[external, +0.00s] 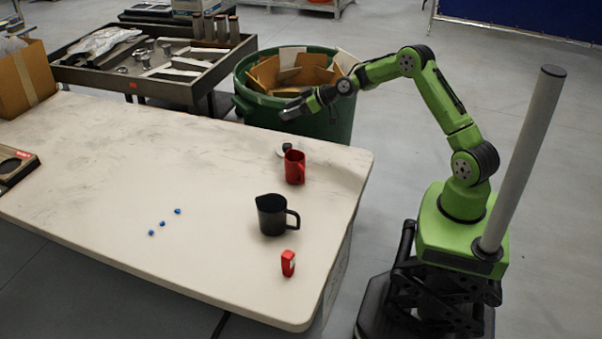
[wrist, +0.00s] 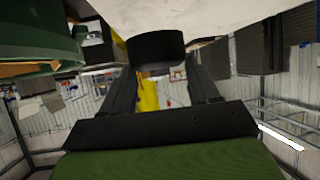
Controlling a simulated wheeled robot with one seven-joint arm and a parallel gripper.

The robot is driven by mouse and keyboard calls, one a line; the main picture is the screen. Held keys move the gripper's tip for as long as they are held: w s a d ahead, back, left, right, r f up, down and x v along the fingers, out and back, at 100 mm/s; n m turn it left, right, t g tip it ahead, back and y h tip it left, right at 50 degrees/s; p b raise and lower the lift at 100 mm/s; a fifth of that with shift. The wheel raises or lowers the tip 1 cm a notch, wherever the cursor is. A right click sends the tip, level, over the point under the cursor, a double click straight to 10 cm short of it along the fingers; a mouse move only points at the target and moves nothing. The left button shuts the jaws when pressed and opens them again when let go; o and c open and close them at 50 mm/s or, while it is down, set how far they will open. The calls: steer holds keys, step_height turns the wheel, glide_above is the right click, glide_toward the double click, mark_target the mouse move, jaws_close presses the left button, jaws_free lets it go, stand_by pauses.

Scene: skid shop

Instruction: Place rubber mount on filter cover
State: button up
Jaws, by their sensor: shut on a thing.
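My gripper (wrist: 160,85) is shut on a short black cylinder, which I take to be the rubber mount (wrist: 156,46); it sits between the fingertips in the wrist view. In the external view my gripper (external: 288,109) is raised over the table's far edge, in front of the green bin, and the held piece is hard to make out. A small pale disc with a dark round top (external: 281,152) lies on the table behind the red mug. A flat dark piece with a round recess (external: 14,165) lies at the table's left edge. I cannot tell which is the filter cover.
The red mug (external: 295,168), a black pitcher (external: 271,215) and a small red item (external: 288,263) stand along the table's right side. Several blue bits (external: 164,223) lie mid-table. The green bin (external: 340,122) holds cardboard. The white tabletop (external: 110,170) is mostly clear.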

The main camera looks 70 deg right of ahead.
steer(key=f+b, duration=0.1)
steer(key=f, duration=0.4)
steer(key=f+b, duration=0.1)
steer(key=f, duration=0.3)
steer(key=shift+w+f, duration=0.2)
steer(key=shift+f, duration=0.15)
steer(key=shift+f+b, duration=0.1)
steer(key=shift+b, duration=0.2)
steer(key=shift+f, duration=0.15)
steer(key=o, duration=1.1)
steer(key=shift+o, duration=0.2)
